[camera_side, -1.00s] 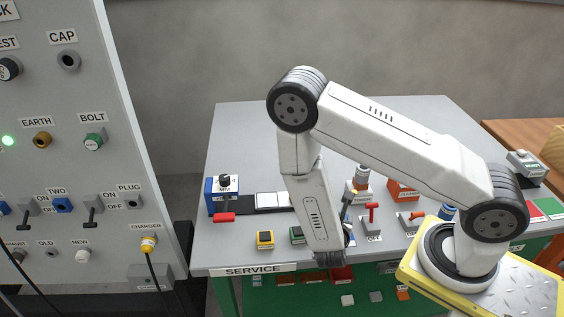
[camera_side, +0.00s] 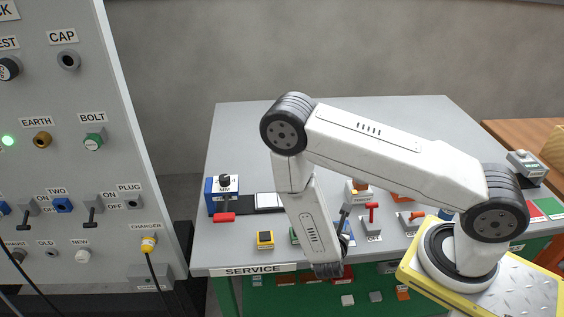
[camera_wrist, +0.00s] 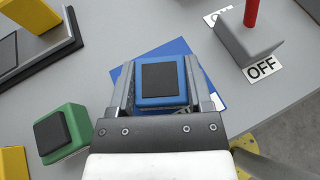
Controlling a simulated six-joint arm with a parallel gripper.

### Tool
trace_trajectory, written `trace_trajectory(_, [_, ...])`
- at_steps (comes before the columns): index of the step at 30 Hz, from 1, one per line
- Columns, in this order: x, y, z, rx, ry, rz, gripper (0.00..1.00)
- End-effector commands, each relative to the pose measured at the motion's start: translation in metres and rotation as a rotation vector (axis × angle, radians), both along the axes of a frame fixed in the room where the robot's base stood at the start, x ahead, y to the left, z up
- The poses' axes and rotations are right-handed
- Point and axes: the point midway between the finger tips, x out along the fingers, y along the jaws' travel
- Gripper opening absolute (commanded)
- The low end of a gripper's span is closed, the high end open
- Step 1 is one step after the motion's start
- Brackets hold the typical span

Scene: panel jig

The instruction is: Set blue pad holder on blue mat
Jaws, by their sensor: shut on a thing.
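The blue pad holder (camera_wrist: 161,99), a blue block with a dark square top, sits between the two fingers of my gripper (camera_wrist: 159,82) in the wrist view. My gripper is shut on it. The blue mat (camera_wrist: 180,48) shows behind and to the right of the holder, turned at an angle to it. The holder is over the mat and covers part of it; I cannot tell whether they touch. In the side view a sliver of the blue mat (camera_side: 348,231) shows right of my wrist, while the gripper and holder are hidden behind my arm.
A green pad holder (camera_wrist: 62,133) stands left of my gripper. A grey switch (camera_wrist: 247,42) with a red lever and an OFF label stands to the right. A yellow pad holder (camera_side: 265,239) is near the table's front edge. The SERVICE panel (camera_side: 254,270) runs below that edge.

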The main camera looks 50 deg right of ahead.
Motion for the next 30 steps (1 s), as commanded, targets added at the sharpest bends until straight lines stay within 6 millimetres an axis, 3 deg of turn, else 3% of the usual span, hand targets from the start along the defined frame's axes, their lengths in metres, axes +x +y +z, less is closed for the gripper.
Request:
trace_trajectory(9, [-0.0002,-0.0001,-0.0031,0.000,0.001,0.000,0.00])
trace_trajectory(10, [-0.0001,0.0000,-0.0029,0.000,0.001,0.000,0.74])
trace_trajectory(12, [-0.0001,0.0000,-0.0027,0.000,0.001,0.000,0.96])
trace_trajectory(13, [-0.0001,0.0000,-0.0027,0.000,0.001,0.000,1.00])
trace_trajectory(30, [-0.0017,0.0068,0.0031,0.001,0.000,0.003,1.00])
